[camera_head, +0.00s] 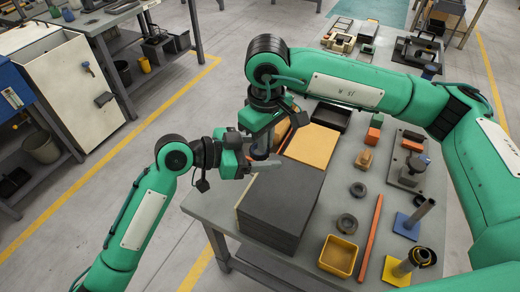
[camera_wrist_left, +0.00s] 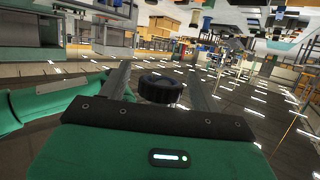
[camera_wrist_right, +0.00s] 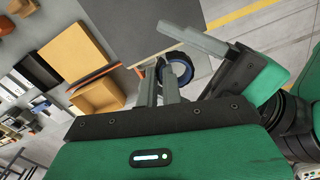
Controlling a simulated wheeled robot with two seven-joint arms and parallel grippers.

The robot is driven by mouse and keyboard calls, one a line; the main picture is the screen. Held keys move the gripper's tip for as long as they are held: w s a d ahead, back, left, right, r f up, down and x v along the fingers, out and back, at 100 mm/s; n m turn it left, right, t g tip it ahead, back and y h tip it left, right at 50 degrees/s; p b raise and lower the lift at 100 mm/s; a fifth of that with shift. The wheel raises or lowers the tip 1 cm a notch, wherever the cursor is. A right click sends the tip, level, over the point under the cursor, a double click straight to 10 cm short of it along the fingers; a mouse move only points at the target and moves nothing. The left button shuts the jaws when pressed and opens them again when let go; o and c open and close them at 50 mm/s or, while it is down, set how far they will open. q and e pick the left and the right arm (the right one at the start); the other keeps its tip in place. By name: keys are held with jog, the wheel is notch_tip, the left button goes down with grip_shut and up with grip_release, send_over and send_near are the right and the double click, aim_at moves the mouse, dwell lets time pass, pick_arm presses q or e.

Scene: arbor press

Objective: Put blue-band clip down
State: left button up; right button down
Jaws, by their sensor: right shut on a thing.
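The blue-band clip (camera_wrist_right: 186,72) is a dark ring with a blue band, at the fingertips of my right gripper (camera_wrist_right: 163,77) in the right wrist view. My right gripper (camera_head: 262,150) is shut on it, above the far left part of the dark grey block (camera_head: 285,208) in the head view. The clip cannot be made out clearly in the head view. My left gripper (camera_head: 255,166) is close beside the right one. In the left wrist view its fingers (camera_wrist_left: 160,85) stand apart, with a black ribbed round thing (camera_wrist_left: 160,90) between them, apparently clear of both fingers.
The grey table (camera_head: 335,180) carries a yellow bin (camera_head: 338,256), an orange bar (camera_head: 369,238), dark rings (camera_head: 347,223), posts on blue and yellow bases (camera_head: 397,272), and a small press-like fixture (camera_head: 409,168). An orange-yellow panel (camera_head: 312,146) lies behind the block. Bare tabletop shows between these parts.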

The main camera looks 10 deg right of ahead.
pick_arm(q)
jog(key=c, duration=0.9)
jog(key=o, duration=1)
jog(key=shift+o, duration=0.2)
